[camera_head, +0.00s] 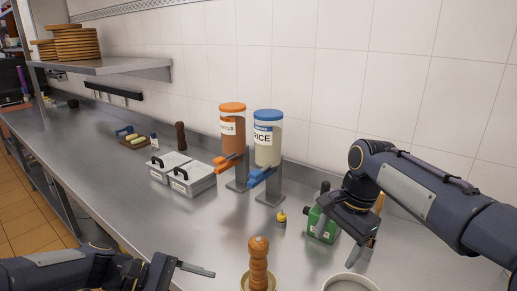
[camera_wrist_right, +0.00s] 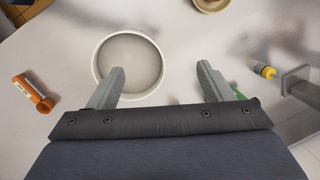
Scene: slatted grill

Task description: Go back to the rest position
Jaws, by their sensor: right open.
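My right gripper (camera_head: 350,238) hangs over the right part of the steel counter, in front of a green box (camera_head: 322,226). In the right wrist view the two fingers of my right gripper (camera_wrist_right: 160,78) stand wide apart with nothing held between them. A white round bowl (camera_wrist_right: 129,62) lies below, partly behind the left finger; its rim also shows at the bottom of the head view (camera_head: 350,277). My left gripper (camera_head: 192,269) is low at the bottom edge of the head view, over the counter's front side; one finger shows clearly and the rest is cut off.
A wooden mill (camera_head: 258,262) stands in a small bowl near the front. An orange jar (camera_wrist_right: 33,95) shows in the wrist view.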

